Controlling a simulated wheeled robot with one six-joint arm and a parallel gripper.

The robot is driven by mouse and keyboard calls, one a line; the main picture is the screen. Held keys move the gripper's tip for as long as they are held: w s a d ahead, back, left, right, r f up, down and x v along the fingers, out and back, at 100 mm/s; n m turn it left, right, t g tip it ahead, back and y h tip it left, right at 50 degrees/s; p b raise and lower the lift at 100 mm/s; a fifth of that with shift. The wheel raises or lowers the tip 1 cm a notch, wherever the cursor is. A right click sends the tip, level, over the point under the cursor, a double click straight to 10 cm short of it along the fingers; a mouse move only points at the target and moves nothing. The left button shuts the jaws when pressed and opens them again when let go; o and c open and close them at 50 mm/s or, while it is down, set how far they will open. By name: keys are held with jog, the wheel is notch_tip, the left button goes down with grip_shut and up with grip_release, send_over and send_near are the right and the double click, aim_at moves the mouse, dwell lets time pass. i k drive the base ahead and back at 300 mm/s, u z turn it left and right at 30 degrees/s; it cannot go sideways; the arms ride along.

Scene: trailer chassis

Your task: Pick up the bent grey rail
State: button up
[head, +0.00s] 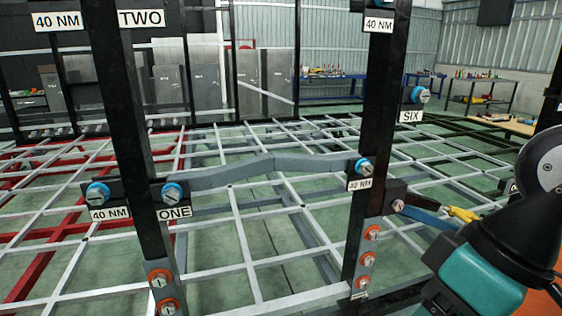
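The bent grey rail (268,164) spans between two black upright posts in the head view. It has a slight kink near its middle. Its left end is beside a blue-ringed bolt (172,192) near the label ONE. Its right end is beside another blue-ringed bolt (364,166) with a 40 NM label. I cannot tell whether the bolts go through the rail. Parts of my arm, teal, black and white, show at the lower right, apart from the rail. My gripper's fingers cannot be made out.
A left black post (137,130) and a right black post (378,110) stand close in front. Orange-ringed bolts (371,233) sit low on the right post. A blue strip and a yellow piece (463,214) lie between that post and my arm. A white floor lattice (240,235) stretches behind.

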aim_at(215, 177)
jog(key=u, duration=0.4)
jog(key=k, duration=0.55)
jog(key=u, duration=0.95)
jog(key=i, duration=1.3)
jog(key=z, duration=0.9)
